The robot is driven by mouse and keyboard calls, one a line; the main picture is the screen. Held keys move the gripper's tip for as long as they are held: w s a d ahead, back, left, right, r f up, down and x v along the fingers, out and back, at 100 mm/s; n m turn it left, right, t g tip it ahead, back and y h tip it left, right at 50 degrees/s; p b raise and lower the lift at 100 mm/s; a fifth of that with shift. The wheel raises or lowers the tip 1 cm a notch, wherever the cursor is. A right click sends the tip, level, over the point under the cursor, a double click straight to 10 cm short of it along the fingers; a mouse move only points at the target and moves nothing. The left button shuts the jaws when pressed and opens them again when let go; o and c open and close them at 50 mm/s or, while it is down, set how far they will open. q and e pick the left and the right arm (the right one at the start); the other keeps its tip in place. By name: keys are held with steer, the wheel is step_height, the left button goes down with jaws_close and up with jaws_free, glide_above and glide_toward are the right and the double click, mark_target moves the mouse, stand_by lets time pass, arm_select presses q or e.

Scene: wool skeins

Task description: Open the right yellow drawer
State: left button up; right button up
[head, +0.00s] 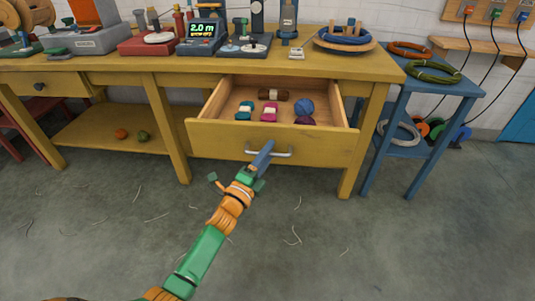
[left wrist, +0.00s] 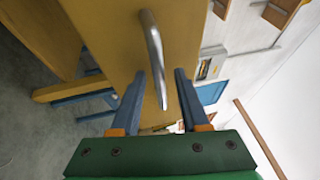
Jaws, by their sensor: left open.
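The right yellow drawer (head: 225,142) stands pulled out of the workbench, with its inside showing from above. Its silver bar handle (head: 285,154) is on the front panel and also shows in the left wrist view (left wrist: 153,45). My left gripper (head: 262,160) is at the handle's left part. In the left wrist view its two blue fingers (left wrist: 160,98) are apart, and the lower end of the handle shows between them with gaps on both sides. I cannot tell how deep the handle sits between them. My right gripper is not in view.
Several wool skeins, including a pink one (head: 269,112) and a blue ball (head: 304,106), lie in the drawer. The yellow workbench (head: 130,62) carries tools. A closed left drawer (head: 60,84) and a blue side table (head: 440,90) flank it. The floor in front is clear except for thread scraps.

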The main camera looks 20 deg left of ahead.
arm_select(q)
steer(key=shift+s, duration=0.1)
steer(key=p+v, duration=0.1)
steer(key=v, duration=0.5)
steer(key=shift+s, duration=0.4)
steer(key=shift+a+f, duration=0.1)
steer(key=shift+f, duration=0.05)
